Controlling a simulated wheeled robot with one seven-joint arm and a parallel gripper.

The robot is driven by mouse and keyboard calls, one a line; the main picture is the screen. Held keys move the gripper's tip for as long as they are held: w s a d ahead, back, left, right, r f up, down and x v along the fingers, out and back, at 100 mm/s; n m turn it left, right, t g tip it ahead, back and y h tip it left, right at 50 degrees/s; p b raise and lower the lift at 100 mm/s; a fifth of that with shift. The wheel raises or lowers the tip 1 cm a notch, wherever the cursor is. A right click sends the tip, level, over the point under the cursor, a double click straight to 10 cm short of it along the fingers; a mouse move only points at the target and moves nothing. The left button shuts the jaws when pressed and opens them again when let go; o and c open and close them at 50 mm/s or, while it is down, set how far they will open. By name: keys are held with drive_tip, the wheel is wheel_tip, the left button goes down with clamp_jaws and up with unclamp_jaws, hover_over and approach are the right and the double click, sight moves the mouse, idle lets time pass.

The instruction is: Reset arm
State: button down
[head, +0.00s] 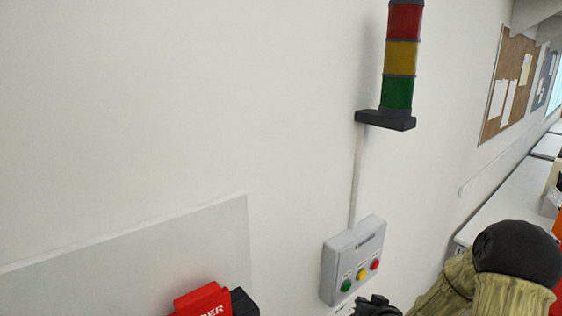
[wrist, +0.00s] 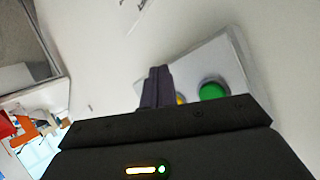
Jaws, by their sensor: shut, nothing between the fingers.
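My gripper shows in the wrist view (wrist: 158,75) with its two dark fingers together and nothing between them. In that view the fingers stand in front of a grey control box (wrist: 238,62) and partly cover a yellow button (wrist: 181,99). A green button (wrist: 212,91) is just right of the fingers. In the head view the control box (head: 331,257) is on the wall with green, yellow and red buttons. A dark part of my gripper (head: 375,305) shows just below the box. I cannot tell whether the fingers touch the box.
A signal tower (head: 401,55) with red, yellow and green sections is on the wall above the box, joined by a pale conduit (head: 357,180). A red object (head: 203,300) is at the bottom left. A cork board (head: 508,85) hangs at the right. The upper-left wall is bare.

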drive_tip(key=s+a+r+g, duration=0.2)
drive_tip(key=s+g, duration=0.1)
drive_tip(key=s, duration=0.4)
drive_tip(key=s+a+r+n+g+h, duration=0.1)
drive_tip(key=s+a+r+g, duration=0.1)
drive_tip(key=s, duration=0.6)
drive_tip(key=s+a+r+n+g, duration=0.1)
drive_tip(key=s+a+g, duration=0.2)
drive_tip(key=s, duration=0.4)
drive_tip(key=shift+s+a+r+g+h, duration=0.15)
drive_tip(key=shift+a+r+g+h, duration=0.25)
drive_tip(key=shift+g, duration=0.4)
